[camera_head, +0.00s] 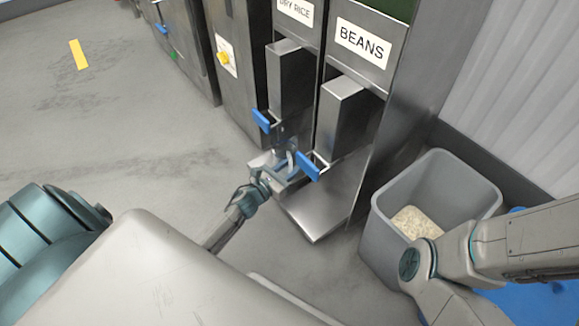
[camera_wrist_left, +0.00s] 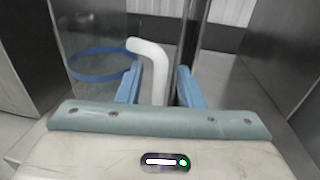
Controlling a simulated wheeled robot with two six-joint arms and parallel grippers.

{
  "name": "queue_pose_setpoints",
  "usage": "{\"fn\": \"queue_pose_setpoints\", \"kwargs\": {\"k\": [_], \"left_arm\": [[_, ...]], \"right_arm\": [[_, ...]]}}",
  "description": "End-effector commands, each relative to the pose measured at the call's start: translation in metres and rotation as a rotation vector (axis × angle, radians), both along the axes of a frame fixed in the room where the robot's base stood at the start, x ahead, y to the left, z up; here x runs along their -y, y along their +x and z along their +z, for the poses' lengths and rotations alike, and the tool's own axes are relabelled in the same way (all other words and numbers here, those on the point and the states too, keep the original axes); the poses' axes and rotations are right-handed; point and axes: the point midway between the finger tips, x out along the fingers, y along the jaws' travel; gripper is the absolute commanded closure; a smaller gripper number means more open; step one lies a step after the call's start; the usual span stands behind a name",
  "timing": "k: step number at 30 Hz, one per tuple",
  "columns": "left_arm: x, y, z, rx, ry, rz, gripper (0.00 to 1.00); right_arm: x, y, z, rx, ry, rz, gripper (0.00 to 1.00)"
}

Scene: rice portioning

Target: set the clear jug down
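The clear jug (camera_wrist_left: 88,45) stands at the left of the left wrist view, see-through, with a blue ring around it and a white handle (camera_wrist_left: 154,68). In the head view the jug (camera_head: 284,150) is small and partly hidden below the dry rice dispenser (camera_head: 290,85). My left gripper (camera_wrist_left: 158,88) is open, its blue fingers on either side of the handle with a gap showing. In the head view this gripper (camera_head: 272,176) is at the dispenser's metal ledge. The jug's base is hidden, so its contact with the ledge cannot be seen. My right gripper is out of view.
The beans dispenser (camera_head: 345,115) is just right, with a blue lever (camera_head: 307,166) close to my left gripper. A metal ledge (camera_head: 318,210) juts out below. A grey bin (camera_head: 382,225) with pale grains stands at the right near my right arm. Floor at the left is clear.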

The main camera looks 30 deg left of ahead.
Motion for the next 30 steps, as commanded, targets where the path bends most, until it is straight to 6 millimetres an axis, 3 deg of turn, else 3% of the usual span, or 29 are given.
{"fn": "queue_pose_setpoints", "kwargs": {"k": [5, 15, 21, 30], "left_arm": [[0.000, -0.001, 0.006, -0.001, 0.000, 0.000, 0.66], [-0.018, -0.072, 0.005, -0.004, 0.000, -0.001, 0.66], [-0.026, -0.104, 0.005, -0.002, 0.000, -0.001, 0.66], [-0.030, -0.117, 0.004, 0.000, 0.000, 0.000, 0.66]], "right_arm": [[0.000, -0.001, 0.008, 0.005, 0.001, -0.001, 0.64], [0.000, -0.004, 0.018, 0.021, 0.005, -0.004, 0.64], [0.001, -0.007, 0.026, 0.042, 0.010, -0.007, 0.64], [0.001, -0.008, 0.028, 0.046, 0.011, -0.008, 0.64]]}}
